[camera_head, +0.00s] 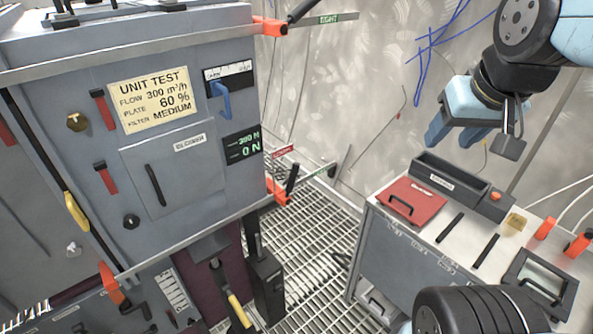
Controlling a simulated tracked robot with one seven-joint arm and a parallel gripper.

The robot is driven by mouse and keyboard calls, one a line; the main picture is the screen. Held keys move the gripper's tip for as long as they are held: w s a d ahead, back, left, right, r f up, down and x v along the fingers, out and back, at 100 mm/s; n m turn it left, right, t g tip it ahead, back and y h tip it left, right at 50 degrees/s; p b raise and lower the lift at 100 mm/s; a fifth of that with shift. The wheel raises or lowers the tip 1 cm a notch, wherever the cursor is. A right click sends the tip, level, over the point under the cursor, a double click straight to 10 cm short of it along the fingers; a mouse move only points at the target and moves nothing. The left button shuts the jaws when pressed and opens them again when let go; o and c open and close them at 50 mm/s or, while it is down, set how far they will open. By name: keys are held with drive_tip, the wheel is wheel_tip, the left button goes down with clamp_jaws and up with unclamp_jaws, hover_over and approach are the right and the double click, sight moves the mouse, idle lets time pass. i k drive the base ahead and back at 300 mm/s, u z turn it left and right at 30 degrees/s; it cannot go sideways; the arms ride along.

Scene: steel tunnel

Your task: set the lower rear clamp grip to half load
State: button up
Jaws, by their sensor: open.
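The grey cabinet (190,120) fills the left half, with orange clamps on its right edge. The lower clamp (277,191) is at the cabinet's lower right corner. Its black grip (292,178) points up and stands slightly tilted. The upper clamp (268,27) has a black grip (300,10) angled up to the right. My gripper (474,138) is open and empty at upper right, over the bench and well apart from both clamps.
A grey bench (385,248) at right holds a red lid (413,201), a dark tray (450,182), black bars and an orange-topped part (545,228). Grating floor (310,265) lies between bench and cabinet. A blue lever (222,97) sticks out of the cabinet front. Blue wires hang on the wall.

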sight(295, 168)
drive_tip(key=z, duration=1.1)
drive_tip(key=k, duration=1.1)
drive_tip(key=u, duration=1.25)
drive_tip(key=i, duration=1.05)
